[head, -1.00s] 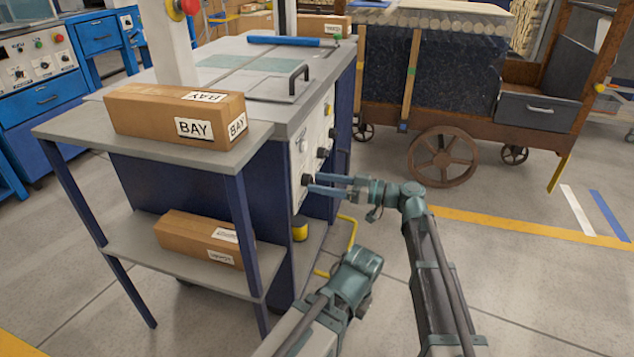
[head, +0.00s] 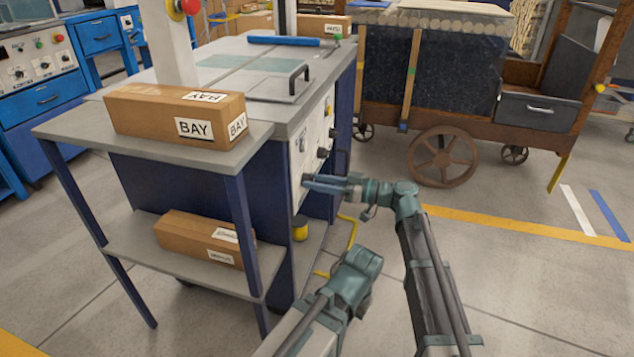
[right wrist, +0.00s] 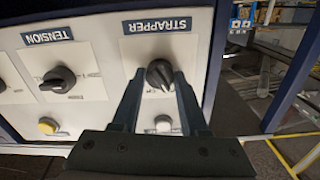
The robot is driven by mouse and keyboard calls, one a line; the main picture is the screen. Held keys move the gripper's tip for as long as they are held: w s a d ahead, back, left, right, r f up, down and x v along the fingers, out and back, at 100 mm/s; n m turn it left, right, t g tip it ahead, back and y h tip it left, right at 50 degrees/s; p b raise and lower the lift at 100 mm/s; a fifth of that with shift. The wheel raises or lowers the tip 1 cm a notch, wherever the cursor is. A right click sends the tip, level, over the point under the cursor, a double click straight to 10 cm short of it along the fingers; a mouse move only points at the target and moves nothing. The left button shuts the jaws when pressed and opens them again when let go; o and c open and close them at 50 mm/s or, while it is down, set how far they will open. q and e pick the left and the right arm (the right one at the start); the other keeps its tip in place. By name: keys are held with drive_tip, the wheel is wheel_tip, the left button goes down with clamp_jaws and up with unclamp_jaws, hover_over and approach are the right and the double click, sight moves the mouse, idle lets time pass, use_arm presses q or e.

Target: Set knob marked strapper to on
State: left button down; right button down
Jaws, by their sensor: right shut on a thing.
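The strapper knob (right wrist: 158,75) is a black knob on a white plate under the STRAPPER label (right wrist: 157,25), which reads upside down in the right wrist view. Its pointer slants toward the lower right there. My right gripper (right wrist: 158,80) is shut on the knob, one finger on each side. In the head view my right gripper (head: 308,183) reaches the control panel (head: 300,160) on the machine's right side and covers the knob. My left arm shows at the lower middle of the head view, but no left fingers can be seen.
The tension knob (right wrist: 59,79) sits beside it, with a yellow button (right wrist: 48,126) and a white button (right wrist: 163,124) below. A side table (head: 75,128) with a BAY carton (head: 160,110) stands left. A wheeled wooden cart (head: 480,115) is behind right.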

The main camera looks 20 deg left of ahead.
drive_tip(key=shift+m, duration=0.3)
drive_tip(key=m, duration=1.1)
drive_tip(key=shift+m, duration=0.3)
idle(0.4)
drive_tip(key=shift+c, duration=2.1)
unclamp_jaws()
drive_tip(key=shift+d, duration=0.15)
drive_tip(key=d, duration=1.3)
drive_tip(key=shift+s+d, duration=0.25)
drive_tip(key=shift+d, duration=0.05)
